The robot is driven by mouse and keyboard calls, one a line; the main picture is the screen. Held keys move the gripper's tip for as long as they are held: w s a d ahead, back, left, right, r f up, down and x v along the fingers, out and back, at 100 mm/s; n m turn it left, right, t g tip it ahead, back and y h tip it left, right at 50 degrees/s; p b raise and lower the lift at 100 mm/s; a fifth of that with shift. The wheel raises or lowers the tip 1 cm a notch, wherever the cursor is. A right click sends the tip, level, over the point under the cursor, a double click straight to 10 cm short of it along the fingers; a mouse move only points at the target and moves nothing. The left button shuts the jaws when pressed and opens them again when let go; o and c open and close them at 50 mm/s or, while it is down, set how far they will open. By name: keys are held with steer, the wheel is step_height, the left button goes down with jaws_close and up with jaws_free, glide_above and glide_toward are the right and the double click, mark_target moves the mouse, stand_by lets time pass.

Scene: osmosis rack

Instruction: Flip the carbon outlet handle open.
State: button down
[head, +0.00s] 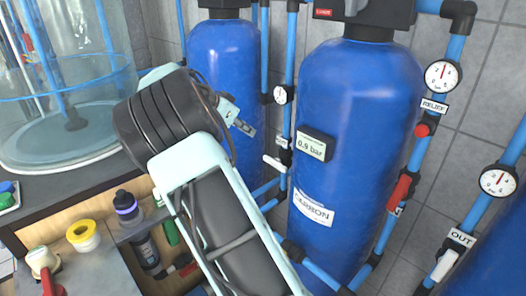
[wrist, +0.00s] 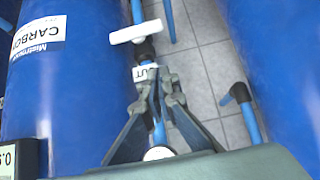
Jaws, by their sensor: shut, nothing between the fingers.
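The carbon outlet handle is a white lever (head: 273,163) on the blue pipe left of the blue carbon tank (head: 350,120). It lies crosswise to the pipe. In the wrist view the white handle (wrist: 135,32) shows near the top, beyond the OUT label (wrist: 145,73). My gripper (head: 248,128) is above and left of the handle in the head view. In the wrist view my gripper (wrist: 160,80) has its fingertips together in front of the pipe near the label, apart from the handle. It is shut and empty. Part of the pipe is hidden behind the fingers.
Another blue tank (head: 225,70) stands behind my arm. A red handle (head: 400,192) and another white handle (head: 445,265) are on pipes to the right. A gauge (head: 281,95) sits above the outlet label. A counter with bottles and a clear tank (head: 70,150) is left.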

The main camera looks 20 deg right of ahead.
stand_by(0.3)
steer(key=p, duration=0.2)
glide_above(275, 164)
steer(key=w+a, duration=0.2)
steer(key=w, duration=0.2)
step_height(275, 164, down, 7)
steer(key=f+p, duration=0.1)
steer(key=f, duration=0.3)
steer(key=shift+a, duration=0.2)
steer(key=shift+s+f, duration=0.1)
steer(key=shift+g, duration=0.3)
